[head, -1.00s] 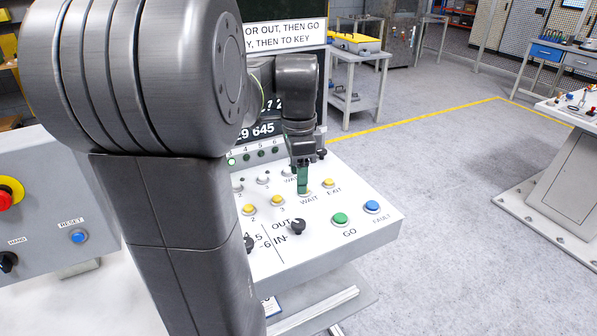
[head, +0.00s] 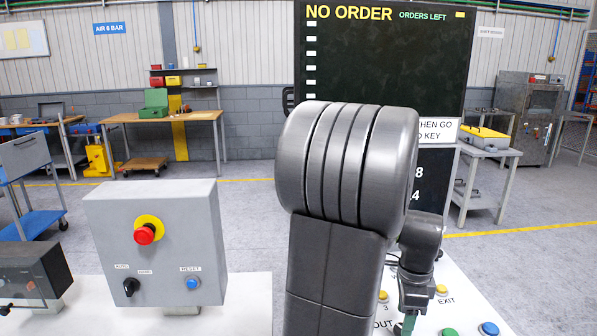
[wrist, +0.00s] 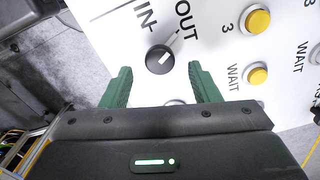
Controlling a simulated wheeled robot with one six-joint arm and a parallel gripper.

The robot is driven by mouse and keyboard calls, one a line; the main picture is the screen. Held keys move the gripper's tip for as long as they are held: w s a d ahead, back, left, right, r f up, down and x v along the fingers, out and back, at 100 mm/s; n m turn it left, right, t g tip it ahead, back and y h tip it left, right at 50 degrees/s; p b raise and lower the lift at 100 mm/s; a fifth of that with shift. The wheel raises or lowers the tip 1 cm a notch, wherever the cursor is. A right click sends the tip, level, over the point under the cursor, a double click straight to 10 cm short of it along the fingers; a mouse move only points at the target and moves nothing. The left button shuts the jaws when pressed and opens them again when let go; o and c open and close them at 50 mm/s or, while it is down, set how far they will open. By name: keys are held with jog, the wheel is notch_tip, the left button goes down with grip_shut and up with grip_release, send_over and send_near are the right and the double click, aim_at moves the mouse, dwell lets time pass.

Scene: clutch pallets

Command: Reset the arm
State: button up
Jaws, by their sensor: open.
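My gripper (wrist: 160,88) is open, its two green fingers apart and nothing visible between them in the wrist view. It hangs over the sloped white button panel (wrist: 205,72). A black knob (wrist: 159,59) marked IN and OUT lies just beyond the fingertips, and I cannot tell whether they touch the panel. In the head view my arm stands in front of much of the panel (head: 462,298), and only part of the green fingers (head: 407,324) shows at the bottom edge.
A grey box with a red stop button (head: 145,234), a black switch (head: 131,287) and a blue RESET button (head: 192,284) stands left of my arm. The dark screen (head: 385,70) behind reads NO ORDER. Yellow buttons (wrist: 257,22) sit right of the knob.

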jog(key=shift+f, duration=1.6)
jog(key=shift+r, duration=0.1)
